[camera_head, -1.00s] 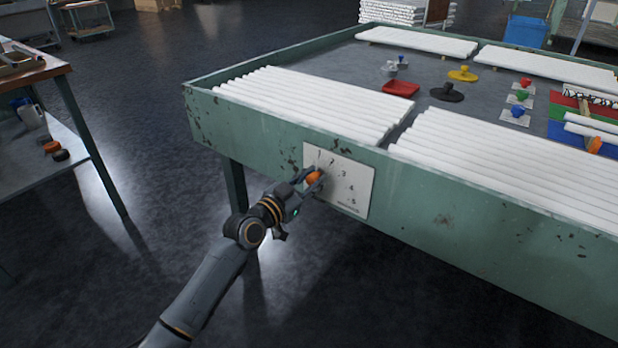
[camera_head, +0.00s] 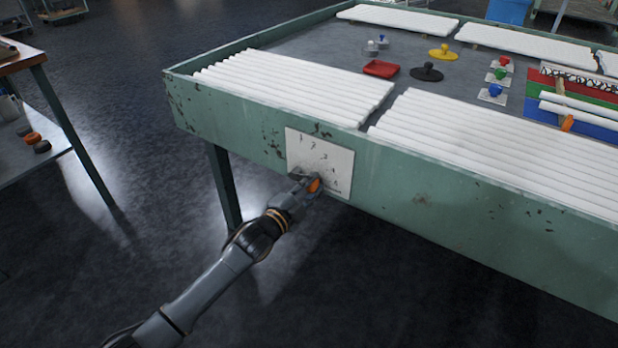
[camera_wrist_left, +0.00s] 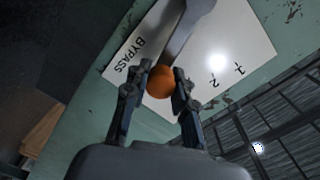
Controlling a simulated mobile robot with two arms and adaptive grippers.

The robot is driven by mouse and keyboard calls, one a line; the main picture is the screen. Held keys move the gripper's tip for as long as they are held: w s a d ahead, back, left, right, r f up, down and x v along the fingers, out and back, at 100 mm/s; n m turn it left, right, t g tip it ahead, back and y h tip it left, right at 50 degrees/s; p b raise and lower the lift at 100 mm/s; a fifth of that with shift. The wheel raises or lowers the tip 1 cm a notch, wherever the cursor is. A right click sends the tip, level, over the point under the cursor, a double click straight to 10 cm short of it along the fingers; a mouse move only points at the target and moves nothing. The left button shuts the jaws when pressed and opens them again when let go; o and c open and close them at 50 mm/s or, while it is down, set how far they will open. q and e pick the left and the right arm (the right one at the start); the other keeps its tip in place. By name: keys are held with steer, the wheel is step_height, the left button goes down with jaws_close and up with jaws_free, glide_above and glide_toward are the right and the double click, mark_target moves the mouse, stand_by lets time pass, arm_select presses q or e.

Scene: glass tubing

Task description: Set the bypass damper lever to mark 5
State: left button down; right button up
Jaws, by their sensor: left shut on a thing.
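The white damper plate (camera_head: 330,160), with numbered marks, is on the green front side of the table. The lever ends in an orange knob (camera_head: 315,185), low on the plate near the higher-number marks. My left gripper (camera_head: 309,182) is shut on this knob. In the left wrist view the orange knob (camera_wrist_left: 160,82) sits between the two fingers (camera_wrist_left: 160,92). The grey lever (camera_wrist_left: 183,35) runs up and right from it, between the word BYPASS and marks 1 and 2. The gripper covers part of the plate, so the exact mark reached cannot be told. My right gripper is not in view.
White tubes (camera_head: 290,85) lie in rows on the green-edged table (camera_head: 420,185). A red tray (camera_head: 380,68) and several coloured knobbed pieces stand farther back. A shelved bench (camera_head: 40,150) is at the left. The floor between is clear.

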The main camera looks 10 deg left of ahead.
arm_select(q)
steer(key=shift+s+d+f+m, duration=0.1)
steer(key=shift+d+f+m, duration=0.05)
steer(key=shift+f+m, duration=0.9)
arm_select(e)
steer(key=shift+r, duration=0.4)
arm_select(q)
steer(key=c, duration=1.1)
jaws_free()
steer(key=shift+o, duration=0.2)
steer(key=shift+r, duration=0.1)
steer(key=v, duration=1.2)
steer(key=shift+d, duration=0.1)
